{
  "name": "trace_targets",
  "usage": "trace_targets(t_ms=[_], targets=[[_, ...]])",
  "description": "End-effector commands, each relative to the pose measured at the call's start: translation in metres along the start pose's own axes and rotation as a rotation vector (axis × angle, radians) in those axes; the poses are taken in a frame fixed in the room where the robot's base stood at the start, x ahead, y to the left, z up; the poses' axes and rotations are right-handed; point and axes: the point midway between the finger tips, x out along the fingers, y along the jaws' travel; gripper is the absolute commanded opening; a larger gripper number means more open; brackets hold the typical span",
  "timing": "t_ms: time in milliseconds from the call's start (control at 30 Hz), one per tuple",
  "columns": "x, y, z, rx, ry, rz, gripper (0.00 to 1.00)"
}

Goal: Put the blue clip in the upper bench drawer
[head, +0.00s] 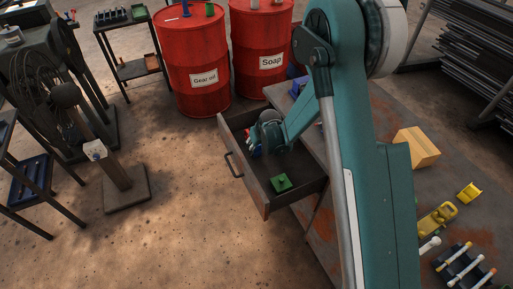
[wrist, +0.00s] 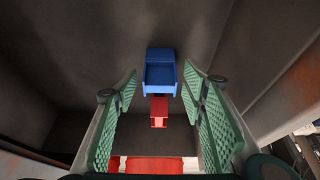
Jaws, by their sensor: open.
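The bench drawer (head: 239,180) is pulled out, and its inside shows from above. My gripper (head: 254,145) reaches down into it. In the wrist view the blue clip (wrist: 160,72) lies against the dark drawer surface, just beyond and between the green-padded fingers of my gripper (wrist: 159,82). The fingers are wide apart, with a gap on both sides of the clip. A red piece (wrist: 159,110) shows just below the clip in that view; I cannot tell whether they touch. In the head view my gripper mostly hides the clip.
A green block (head: 281,183) lies in the drawer's near part. The drawer walls stand close around my gripper. Red drums (head: 193,65) stand behind. The bench top holds a yellow box (head: 416,147) and a yellow clamp-like tool (head: 437,218).

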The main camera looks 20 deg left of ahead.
Motion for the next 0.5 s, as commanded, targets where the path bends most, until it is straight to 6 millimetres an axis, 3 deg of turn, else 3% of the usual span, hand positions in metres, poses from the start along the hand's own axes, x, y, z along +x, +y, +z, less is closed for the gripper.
trace_targets(t_ms=[500], targets=[[-0.064,0.000,0.000,0.001,0.000,0.000,0.42]])
